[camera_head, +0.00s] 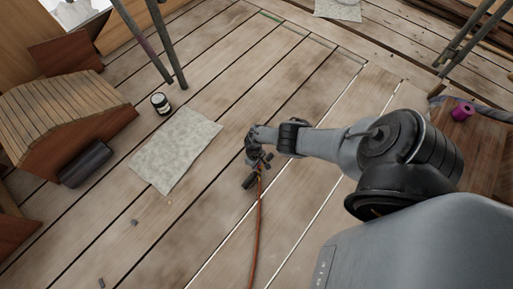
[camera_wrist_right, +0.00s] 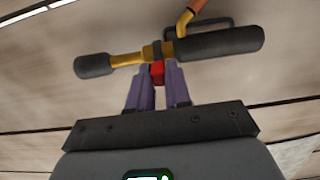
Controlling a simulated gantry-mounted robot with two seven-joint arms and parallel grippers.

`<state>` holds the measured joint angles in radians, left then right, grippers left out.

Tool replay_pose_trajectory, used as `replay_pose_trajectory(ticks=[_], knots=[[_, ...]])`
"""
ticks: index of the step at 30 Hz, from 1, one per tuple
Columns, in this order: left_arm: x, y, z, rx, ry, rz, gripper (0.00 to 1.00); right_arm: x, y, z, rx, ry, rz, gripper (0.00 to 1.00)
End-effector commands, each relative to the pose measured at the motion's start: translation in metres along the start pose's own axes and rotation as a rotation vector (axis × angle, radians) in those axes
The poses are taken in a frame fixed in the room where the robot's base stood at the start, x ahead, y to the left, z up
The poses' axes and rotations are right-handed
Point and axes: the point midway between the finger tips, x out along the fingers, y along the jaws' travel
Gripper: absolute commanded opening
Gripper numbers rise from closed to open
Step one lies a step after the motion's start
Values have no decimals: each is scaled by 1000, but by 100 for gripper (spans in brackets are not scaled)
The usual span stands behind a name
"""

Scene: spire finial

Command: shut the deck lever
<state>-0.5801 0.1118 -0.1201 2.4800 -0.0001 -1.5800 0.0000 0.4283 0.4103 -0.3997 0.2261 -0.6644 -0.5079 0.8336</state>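A nozzle-like fitting with a brass body (camera_wrist_right: 128,60) and black grips lies on the deck in the right wrist view. A small red lever (camera_wrist_right: 157,73) sticks out from its middle towards me. My right gripper (camera_wrist_right: 158,79) has its two purple fingers close together, with the red lever filling the narrow gap at their tips. In the head view my right gripper (camera_head: 254,156) is low over the deck at the dark fitting (camera_head: 250,181), partly hiding it. The red lever cannot be made out there. My left gripper is in neither view.
An orange hose (camera_head: 259,225) runs from the fitting towards the near edge. A pale sheet (camera_head: 175,150), a small jar (camera_head: 160,103), a black roll (camera_head: 86,164) and a slatted wooden box (camera_head: 65,105) are to the left. A magenta spool (camera_head: 462,112) is at right.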

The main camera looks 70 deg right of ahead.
Motion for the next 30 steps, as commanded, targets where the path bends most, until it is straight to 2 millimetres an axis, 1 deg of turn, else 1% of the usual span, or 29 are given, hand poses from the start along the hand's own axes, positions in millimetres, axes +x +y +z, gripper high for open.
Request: replay_pose_trajectory(ticks=[1,3,4,12,17,23,30], knots=[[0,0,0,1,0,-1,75,0,0,-1,0,1,0,26],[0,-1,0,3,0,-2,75,0,0,-1,0,1,0,36],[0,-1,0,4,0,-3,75,0,0,-1,0,1,0,38],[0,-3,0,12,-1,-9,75,-1,0,-1,0,2,0,38],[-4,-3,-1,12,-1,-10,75,-5,0,0,0,2,0,38],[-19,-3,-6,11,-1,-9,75,-22,0,0,0,2,0,38],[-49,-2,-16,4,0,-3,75,-56,0,-1,1,3,-1,38]])
